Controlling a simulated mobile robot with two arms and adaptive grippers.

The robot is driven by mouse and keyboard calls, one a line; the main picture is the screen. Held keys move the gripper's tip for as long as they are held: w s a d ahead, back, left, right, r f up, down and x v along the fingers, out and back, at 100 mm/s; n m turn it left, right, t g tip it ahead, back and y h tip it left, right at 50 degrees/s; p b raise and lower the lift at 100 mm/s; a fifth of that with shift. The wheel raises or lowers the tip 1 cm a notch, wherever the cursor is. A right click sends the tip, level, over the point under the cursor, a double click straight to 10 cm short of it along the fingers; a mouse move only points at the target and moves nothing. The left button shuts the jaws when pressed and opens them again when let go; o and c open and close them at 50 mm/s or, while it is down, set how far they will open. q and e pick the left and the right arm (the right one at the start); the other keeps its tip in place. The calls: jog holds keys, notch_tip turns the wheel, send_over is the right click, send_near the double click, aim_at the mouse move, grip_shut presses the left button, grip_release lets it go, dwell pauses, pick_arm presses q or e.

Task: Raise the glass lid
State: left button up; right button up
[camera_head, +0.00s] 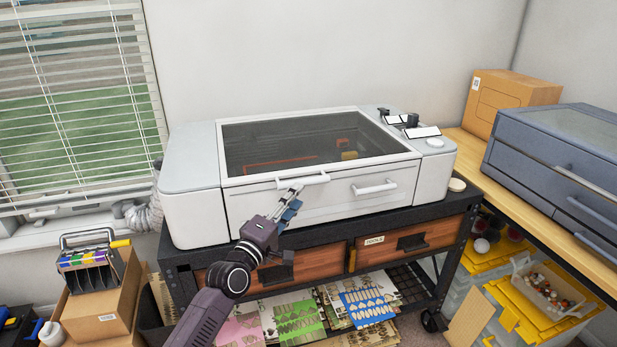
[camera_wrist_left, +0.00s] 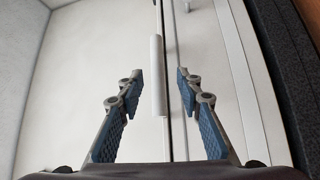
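The glass lid (camera_head: 300,140) of the white machine is down. It is a dark tinted pane in a white frame, with red-orange and yellow parts showing through it. A white bar handle (camera_head: 316,180) sits at the lid's front edge. My left gripper (camera_head: 292,194) is at the left end of this handle in the head view. In the left wrist view the handle (camera_wrist_left: 157,75) stands between the two blue-padded fingers of the gripper (camera_wrist_left: 160,82), with a visible gap at the right finger. The fingers are apart. My right gripper is not in view.
A second handle (camera_head: 374,188) is on the machine's front panel, to the right. The machine (camera_head: 190,165) stands on a dark cart with wooden drawers (camera_head: 400,243). A grey drawer cabinet (camera_head: 560,150) and a cardboard box (camera_head: 510,98) are at right. The wall is behind the machine.

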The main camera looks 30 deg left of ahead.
aim_at(305, 185)
pick_arm(q)
jog(key=shift+w+r, duration=0.4)
jog(key=shift+r, duration=0.1)
jog(key=w, duration=0.4)
jog(key=w+p, duration=0.1)
jog(key=w, duration=0.2)
jog(key=shift+a+r, duration=0.25)
jog(key=shift+a, duration=0.05)
grip_shut()
